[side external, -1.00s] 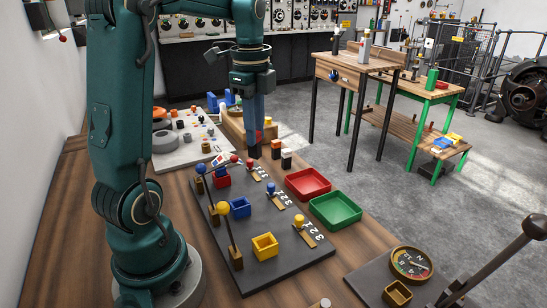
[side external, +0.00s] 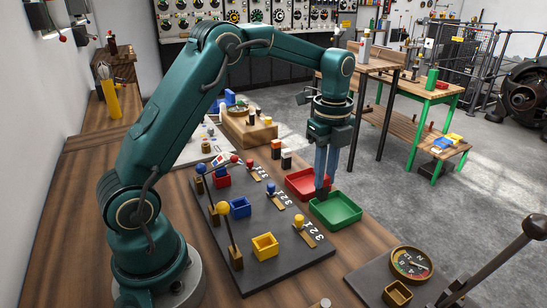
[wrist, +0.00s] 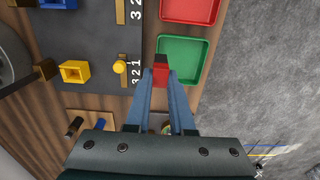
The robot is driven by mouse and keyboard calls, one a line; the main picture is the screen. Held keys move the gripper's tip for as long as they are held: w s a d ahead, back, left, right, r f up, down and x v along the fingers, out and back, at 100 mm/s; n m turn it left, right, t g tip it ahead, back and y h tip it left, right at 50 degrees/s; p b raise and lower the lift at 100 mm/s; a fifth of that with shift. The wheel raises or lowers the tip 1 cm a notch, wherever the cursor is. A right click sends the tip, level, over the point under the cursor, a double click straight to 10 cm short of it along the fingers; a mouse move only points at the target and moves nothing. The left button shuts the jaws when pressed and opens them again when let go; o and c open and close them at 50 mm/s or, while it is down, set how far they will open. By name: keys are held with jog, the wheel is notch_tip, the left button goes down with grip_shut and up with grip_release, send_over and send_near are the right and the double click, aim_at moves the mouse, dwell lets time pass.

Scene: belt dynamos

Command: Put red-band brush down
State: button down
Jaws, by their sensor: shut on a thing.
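The red-band brush (wrist: 161,74) is a small dark block with a red face, seen between my fingertips in the wrist view. My gripper (side external: 322,190) is shut on it and points down near the back left edge of the green tray (side external: 345,222). The green tray also shows in the wrist view (wrist: 182,48), just beyond the brush. The red tray (side external: 299,190) is directly behind the green one, partly covered by my fingers. In the side view the brush is hard to make out at the fingertips. I cannot tell whether it touches the tray.
A dark board (side external: 270,260) with red, blue and yellow boxes and levers lies left of the trays. A wooden block (side external: 262,132) is at the back. A gauge (side external: 411,263) and big lever are at front right.

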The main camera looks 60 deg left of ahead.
jog(key=shift+w+d+f, duration=0.1)
jog(key=shift+d+f, duration=0.1)
jog(key=shift+f, duration=0.6)
jog(key=shift+w+d+f, duration=0.15)
jog(key=shift+f, duration=0.65)
jog(key=shift+w+d+f, duration=0.1)
jog(key=shift+d+f, duration=0.1)
jog(key=shift+f, duration=0.6)
jog(key=shift+f, duration=0.1)
jog(key=c, duration=0.8)
grip_release()
